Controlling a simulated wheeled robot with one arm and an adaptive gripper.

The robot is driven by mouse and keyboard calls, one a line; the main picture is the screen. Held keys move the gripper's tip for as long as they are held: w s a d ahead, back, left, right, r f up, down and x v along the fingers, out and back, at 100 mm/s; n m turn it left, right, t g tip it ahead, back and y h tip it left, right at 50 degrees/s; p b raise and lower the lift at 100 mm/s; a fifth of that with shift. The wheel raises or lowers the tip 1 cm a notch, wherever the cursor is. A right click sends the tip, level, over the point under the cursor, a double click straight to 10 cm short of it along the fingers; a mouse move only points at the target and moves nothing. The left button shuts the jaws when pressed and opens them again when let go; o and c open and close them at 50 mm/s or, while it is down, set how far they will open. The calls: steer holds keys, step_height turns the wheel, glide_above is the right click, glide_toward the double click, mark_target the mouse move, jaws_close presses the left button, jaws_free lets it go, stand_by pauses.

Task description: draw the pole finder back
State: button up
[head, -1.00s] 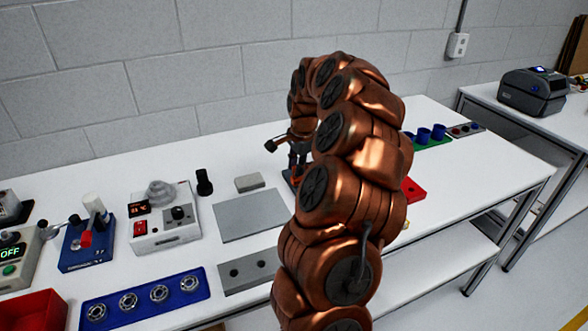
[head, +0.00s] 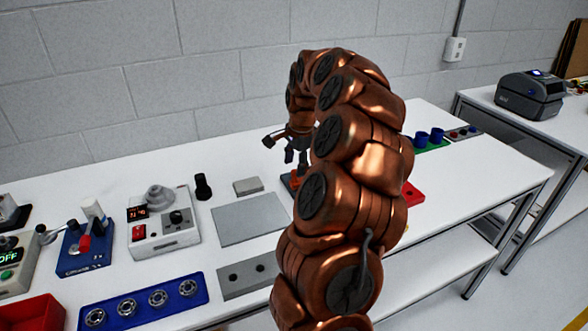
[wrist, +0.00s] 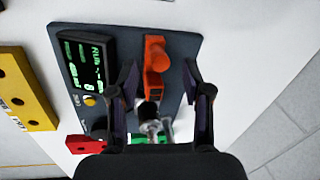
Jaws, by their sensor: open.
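An orange block with a round orange knob (wrist: 155,65), which I take to be the pole finder, sits on a dark base plate (wrist: 118,50) in the wrist view. My gripper (wrist: 160,78) is open, with one finger on each side of the orange block and nothing gripped. A metal shaft-like part (wrist: 150,112) stands between the fingers nearer the palm. In the head view my gripper (head: 293,160) is above the table, and an orange bit (head: 290,182) shows below it. My arm hides most of the device there.
The base plate carries a black display (wrist: 88,65) with green text. A yellow plate (wrist: 22,90) and a red piece (wrist: 85,145) lie nearby. On the table (head: 345,275) are a grey plate (head: 248,218), a small grey block (head: 247,186) and a white instrument (head: 163,225).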

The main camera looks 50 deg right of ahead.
step_height(320, 180, up, 9)
steer(key=s, duration=0.1)
steer(key=shift+s+a, duration=0.15)
steer(key=shift+s, duration=0.2)
stand_by(0.4)
steer(key=s+a+n+g+y, duration=0.15)
steer(key=a+n, duration=0.45)
steer(key=a, duration=0.7)
steer(key=s+a+n+h, duration=0.1)
steer(key=s+a+n, duration=0.3)
steer(key=a, duration=0.9)
steer(key=s+a+f+n+g, duration=0.1)
steer(key=s+a+f+n, duration=0.3)
steer(key=s, duration=0.6)
steer(key=s+a+f+n+g, duration=0.1)
steer(key=s+a+f+n, duration=0.4)
steer(key=s, duration=0.5)
steer(key=a+n, duration=0.1)
steer(key=a, duration=0.1)
steer(key=shift+s+a+f+n, duration=0.2)
steer(key=shift+a+n, duration=0.1)
steer(key=shift+a, duration=0.1)
steer(key=shift+g, duration=0.25)
steer(key=shift+c, duration=0.7)
